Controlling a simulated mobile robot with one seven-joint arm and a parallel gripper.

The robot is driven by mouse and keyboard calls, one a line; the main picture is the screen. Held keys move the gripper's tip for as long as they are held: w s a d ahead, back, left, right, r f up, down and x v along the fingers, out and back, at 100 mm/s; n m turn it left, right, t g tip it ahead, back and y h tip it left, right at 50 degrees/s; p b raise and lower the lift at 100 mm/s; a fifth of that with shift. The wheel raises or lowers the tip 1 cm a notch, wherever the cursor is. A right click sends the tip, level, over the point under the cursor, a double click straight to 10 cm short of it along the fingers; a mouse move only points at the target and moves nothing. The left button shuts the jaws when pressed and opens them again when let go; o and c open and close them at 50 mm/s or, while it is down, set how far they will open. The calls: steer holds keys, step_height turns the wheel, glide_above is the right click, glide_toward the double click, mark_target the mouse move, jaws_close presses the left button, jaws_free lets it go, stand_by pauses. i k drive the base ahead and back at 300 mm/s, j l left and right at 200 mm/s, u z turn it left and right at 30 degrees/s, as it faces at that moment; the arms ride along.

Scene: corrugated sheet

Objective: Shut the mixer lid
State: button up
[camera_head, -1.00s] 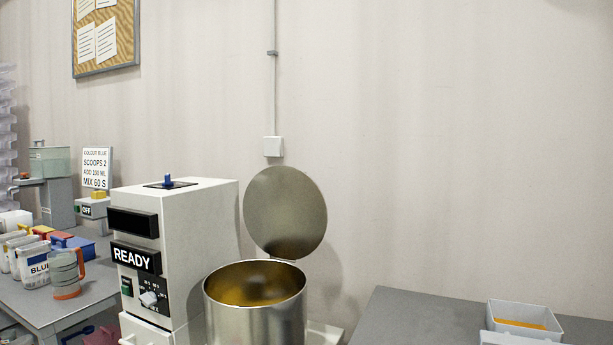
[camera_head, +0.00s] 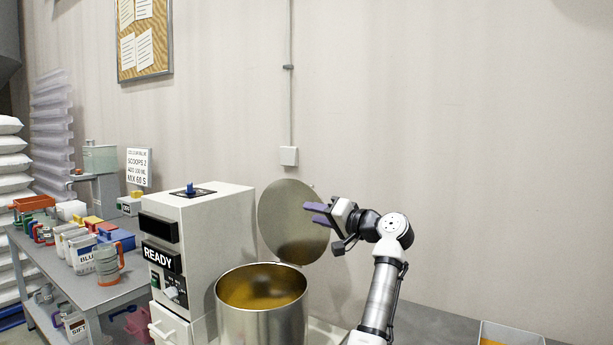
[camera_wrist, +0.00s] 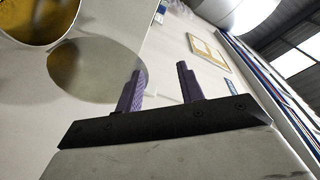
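The mixer lid (camera_head: 287,225) is a round metal disc standing raised, nearly upright, at the back of the mixer pot (camera_head: 262,322). The open steel pot holds orange-yellow material. My gripper (camera_head: 313,213) is in front of the lid's right part in the head view, pointing left, its purple fingers apart and empty. Whether it touches the lid cannot be told. In the wrist view, the two fingers (camera_wrist: 160,88) stand apart with nothing between them, the lid (camera_wrist: 95,72) lies just left of them, and the pot (camera_wrist: 38,20) is at the upper left.
The white mixer housing (camera_head: 213,235) with a READY display stands left of the pot. A grey table (camera_head: 100,285) with jugs and containers is further left. A grey bin (camera_head: 511,333) with orange contents sits at the lower right. The wall is behind the lid.

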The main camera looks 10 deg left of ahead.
mark_target(289, 230)
steer(key=i, duration=0.85)
